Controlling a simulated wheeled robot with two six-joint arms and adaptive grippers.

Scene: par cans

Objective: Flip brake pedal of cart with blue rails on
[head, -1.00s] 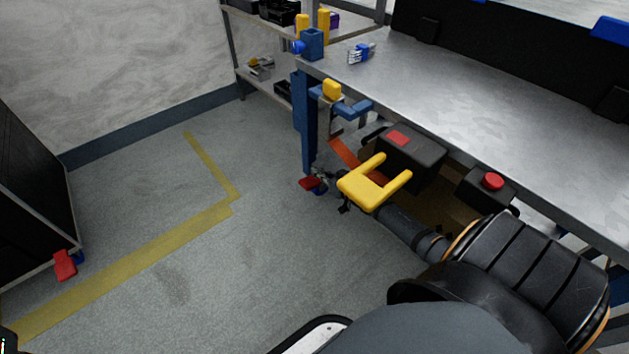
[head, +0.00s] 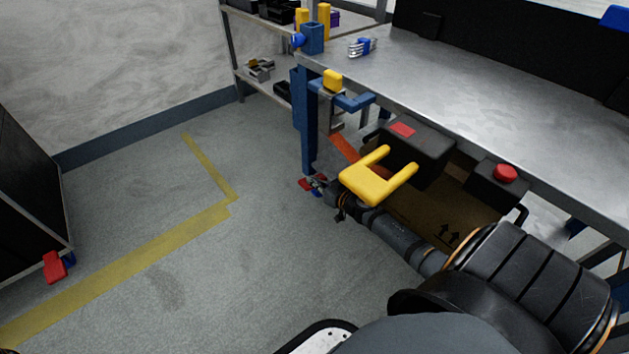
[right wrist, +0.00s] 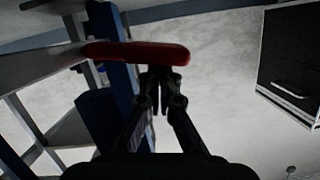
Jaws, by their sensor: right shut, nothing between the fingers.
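The metal-topped cart (head: 400,62) with blue uprights (head: 305,120) stands at the right of the head view. Its red brake pedal (head: 306,184) is low by the foot of the near-left blue upright. My right gripper (head: 322,189) is at this pedal, its fingers small and partly lost against the caster. In the right wrist view the red pedal (right wrist: 138,51) lies crosswise just beyond the shut, empty fingertips (right wrist: 160,75). They look very close to its underside in the picture; I cannot tell whether they touch. My left gripper is not in view.
A dark cabinet-like cart (head: 25,190) with its own red pedal (head: 54,267) stands at the left. A cardboard box (head: 425,215) sits under the worktop. The floor (head: 180,270) between the carts is clear.

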